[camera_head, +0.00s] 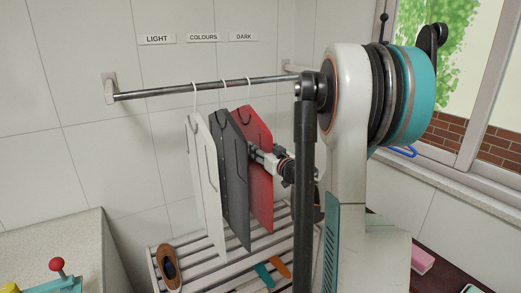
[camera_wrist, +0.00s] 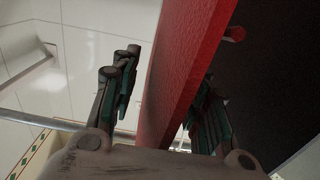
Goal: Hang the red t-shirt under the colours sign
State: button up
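The red t-shirt (camera_head: 261,180) hangs from the wall rail (camera_head: 165,90), rightmost of three flat garments, with its hook roughly below the dark sign (camera_head: 243,37). The colours sign (camera_head: 203,37) is on the wall above the rail, between the light and dark signs. My gripper (camera_head: 256,153) is at the red t-shirt's side, level with its upper half. In the wrist view, the red t-shirt (camera_wrist: 185,75) stands between the two fingers of my gripper (camera_wrist: 165,95). A gap shows between the left finger and the shirt; the right finger is partly hidden behind it.
A dark grey garment (camera_head: 232,180) hangs close left of the red one, and a white garment (camera_head: 205,185) hangs left of that. The light sign (camera_head: 157,39) is at the left. The rail's left stretch is bare. A slatted rack (camera_head: 215,268) with shoes stands below.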

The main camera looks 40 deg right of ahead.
jog(key=shift+s, duration=0.1)
jog(key=v, duration=1.1)
jog(key=shift+s, duration=0.35)
